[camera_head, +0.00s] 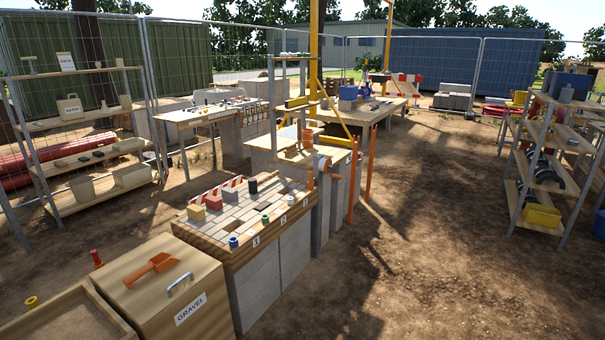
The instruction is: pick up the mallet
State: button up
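No mallet can be made out for certain. A small black block-like or cylindrical thing (253,185) stands on the paving bench (233,257) in the middle; it may be a mallet's head, but no handle is clear. A small T-shaped tool (30,65) stands at the upper left rack and is too small to name. My gripper is not in view, so its state and its distance to these things do not show.
The bench holds red and yellow blocks (214,202) and small colored pieces. A gravel box (168,289) with an orange scoop (152,268) stands in front. Racks stand left (97,148) and right (533,211). Dirt ground (430,240) is open at right of the benches.

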aim_at(253, 184)
jog(key=i+z, duration=0.25)
jog(key=i, duration=2.25)
jog(key=i+l+u, duration=0.15)
jog(key=i, duration=0.5)
jog(key=i+l, duration=0.1)
jog(key=i, duration=0.5)
jog(key=i+l+u, duration=0.1)
jog(key=i+u, duration=0.2)
jog(key=i+l+u, duration=0.3)
jog(key=i, duration=0.2)
jog(key=i+l+u, duration=0.3)
jog(key=i+j, duration=0.05)
jog(key=j, duration=0.05)
